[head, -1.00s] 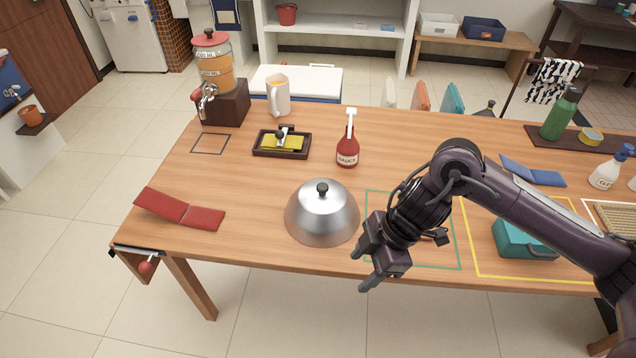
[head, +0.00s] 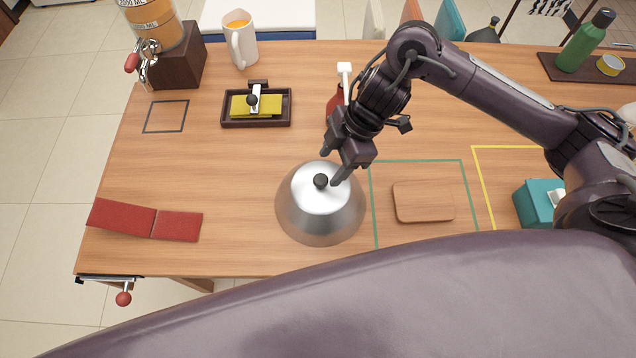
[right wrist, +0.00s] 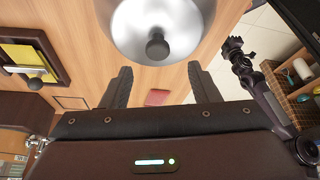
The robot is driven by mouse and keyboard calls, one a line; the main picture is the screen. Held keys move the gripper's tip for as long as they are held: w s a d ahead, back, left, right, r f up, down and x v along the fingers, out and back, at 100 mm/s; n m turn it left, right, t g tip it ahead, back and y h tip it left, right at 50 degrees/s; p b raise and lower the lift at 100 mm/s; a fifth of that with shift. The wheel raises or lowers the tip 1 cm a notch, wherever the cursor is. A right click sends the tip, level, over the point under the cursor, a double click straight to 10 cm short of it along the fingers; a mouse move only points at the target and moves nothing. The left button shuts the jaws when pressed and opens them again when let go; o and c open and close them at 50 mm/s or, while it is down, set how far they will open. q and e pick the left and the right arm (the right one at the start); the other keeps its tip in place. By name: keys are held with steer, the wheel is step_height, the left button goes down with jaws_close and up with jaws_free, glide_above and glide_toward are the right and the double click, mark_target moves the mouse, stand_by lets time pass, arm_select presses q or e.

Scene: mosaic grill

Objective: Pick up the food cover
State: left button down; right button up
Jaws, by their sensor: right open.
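The food cover (head: 318,218) is a shiny metal dome with a black knob (head: 321,181) on top. It sits on the wooden table, left of the green outlined square. My right gripper (head: 333,168) is open just above and behind the knob, its fingertips near it on either side in the head view. In the right wrist view, the cover (right wrist: 160,22) and its knob (right wrist: 157,47) lie ahead of the two spread fingers (right wrist: 160,82), with nothing between the fingertips.
A sauce bottle (head: 344,71) stands behind my right gripper, partly hidden by it. A dark tray (head: 230,121) with a yellow item is at back left. A red folded mat (head: 122,217) lies left. A wooden board (head: 423,202) lies inside the green outline.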

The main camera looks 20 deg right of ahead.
mark_target(321, 178)
steer(key=x, duration=0.3)
steer(key=shift+f, duration=0.25)
steer(key=shift+x, duration=1.15)
steer(key=shift+w, duration=0.1)
steer(key=shift+c, duration=0.8)
steer(key=c, duration=0.5)
arm_select(q)
steer(key=shift+w+d+r, duration=0.1)
steer(key=shift+w+r, duration=0.15)
steer(key=shift+w, duration=0.15)
arm_select(e)
jaws_close()
